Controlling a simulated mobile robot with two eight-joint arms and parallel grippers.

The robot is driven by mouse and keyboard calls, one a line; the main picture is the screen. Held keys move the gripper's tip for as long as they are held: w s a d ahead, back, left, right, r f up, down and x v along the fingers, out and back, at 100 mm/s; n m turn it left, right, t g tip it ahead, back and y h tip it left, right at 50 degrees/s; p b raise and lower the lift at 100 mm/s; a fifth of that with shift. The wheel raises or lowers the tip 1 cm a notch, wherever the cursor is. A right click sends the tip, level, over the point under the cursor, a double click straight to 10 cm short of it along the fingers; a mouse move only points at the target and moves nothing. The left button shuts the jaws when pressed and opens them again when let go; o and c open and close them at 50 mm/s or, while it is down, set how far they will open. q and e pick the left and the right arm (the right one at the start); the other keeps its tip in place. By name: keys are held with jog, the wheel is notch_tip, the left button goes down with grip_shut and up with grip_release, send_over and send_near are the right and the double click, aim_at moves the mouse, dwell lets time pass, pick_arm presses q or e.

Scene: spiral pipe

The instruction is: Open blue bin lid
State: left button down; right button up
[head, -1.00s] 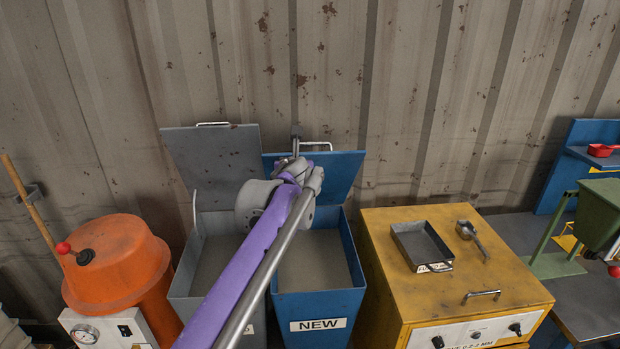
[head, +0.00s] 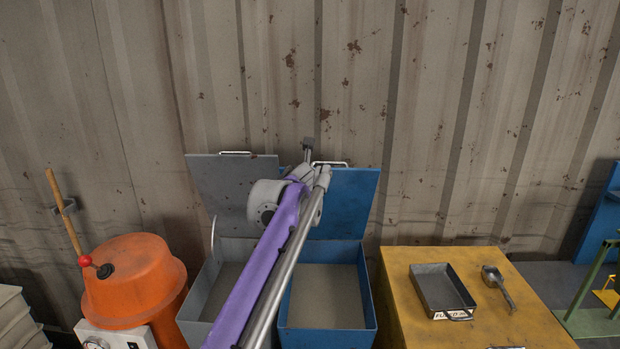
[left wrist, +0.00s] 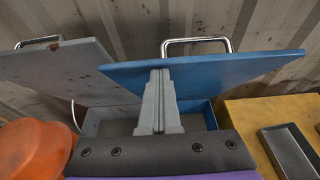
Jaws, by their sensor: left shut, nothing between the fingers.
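The blue lid (head: 350,195) stands raised at the back of the blue bin (head: 368,300), whose open top shows grey material inside. Its metal handle (head: 338,163) is on the top edge; in the left wrist view the handle (left wrist: 197,41) stands clear above the fingers. My left gripper (head: 308,146) is at the lid's upper left edge. In the left wrist view its fingers (left wrist: 158,85) are shut and empty, overlapping the near face of the blue lid (left wrist: 230,68). I cannot tell whether they touch it. My right gripper is not in view.
A grey bin (head: 194,325) with its grey lid (head: 225,185) raised stands left of the blue bin. An orange drum (head: 130,280) is farther left. A yellow cabinet (head: 400,290) with a tray (head: 440,288) and scoop (head: 497,285) stands right. A corrugated wall (head: 430,100) is close behind.

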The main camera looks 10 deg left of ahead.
pick_arm(q)
jog(key=v, duration=1.1)
jog(key=s+a+f+n+g, duration=0.2)
jog(key=s+f+n, duration=0.7)
jog(key=f, duration=0.1)
jog(key=s+a+f+n+g, duration=0.3)
jog(key=s+f+n, duration=0.6)
jog(key=n, duration=0.1)
jog(key=s+d+f+n+g+h, duration=0.1)
jog(key=s+d+f+n, duration=0.1)
jog(key=s+f+n, duration=0.5)
jog(key=s+d+f+n+g+h, duration=0.1)
jog(key=s+d+f+n+g, duration=0.1)
jog(key=s+f+n, duration=0.5)
jog(key=s+f+b, duration=0.1)
jog(key=s+f, duration=0.3)
jog(key=f, duration=0.1)
jog(key=shift+f+n+g+h, duration=0.2)
jog(key=shift+n+g+h, duration=0.1)
jog(key=shift+n+h, duration=0.1)
